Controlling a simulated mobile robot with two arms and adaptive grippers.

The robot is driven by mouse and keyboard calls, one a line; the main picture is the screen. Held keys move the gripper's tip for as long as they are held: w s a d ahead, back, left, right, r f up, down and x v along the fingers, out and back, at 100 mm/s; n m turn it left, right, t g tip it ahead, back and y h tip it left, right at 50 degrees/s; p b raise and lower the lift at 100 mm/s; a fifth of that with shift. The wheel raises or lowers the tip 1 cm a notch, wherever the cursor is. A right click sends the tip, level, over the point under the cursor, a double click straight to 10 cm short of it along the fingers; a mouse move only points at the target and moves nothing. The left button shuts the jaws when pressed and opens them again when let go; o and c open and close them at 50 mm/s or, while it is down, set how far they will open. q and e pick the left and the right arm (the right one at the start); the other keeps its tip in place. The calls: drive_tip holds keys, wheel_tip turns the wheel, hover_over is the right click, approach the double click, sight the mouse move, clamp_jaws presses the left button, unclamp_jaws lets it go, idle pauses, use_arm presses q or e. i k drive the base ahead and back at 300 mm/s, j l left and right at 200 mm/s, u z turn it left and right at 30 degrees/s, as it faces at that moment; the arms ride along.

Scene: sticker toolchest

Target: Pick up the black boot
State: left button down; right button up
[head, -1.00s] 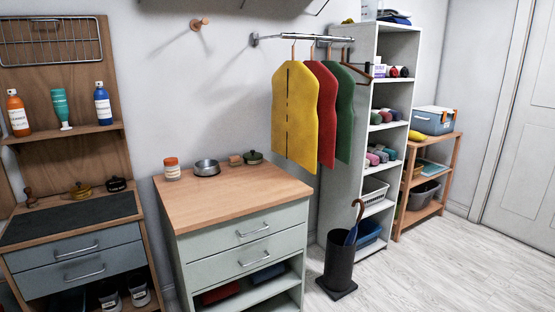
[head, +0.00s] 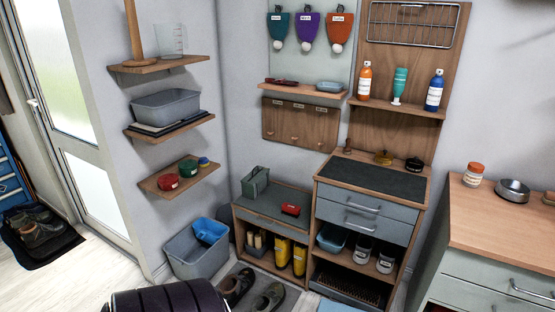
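Two dark shoes or boots stand on a grey mat (head: 295,299) at the bottom of the head view: a blackish one (head: 236,286) and a greyer one (head: 269,297) to its right. A dark rounded, ribbed shape at the bottom edge is just left of the blackish one. Another dark pair of footwear (head: 36,226) sits on a black mat (head: 62,246) at the far left, by the door. I cannot tell for sure which is the black boot. Neither of my grippers is in view.
Yellow boots (head: 282,252) stand in a low wooden cubby (head: 240,228). A grey bin (head: 187,262) holding a blue item (head: 210,231) is left of it. A drawer cabinet (head: 366,220) stands to the right. The pale floor (head: 95,272) at left is mostly clear.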

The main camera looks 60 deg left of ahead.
sight(238, 281)
drive_tip(key=u, duration=2.35)
drive_tip(key=i, duration=0.15)
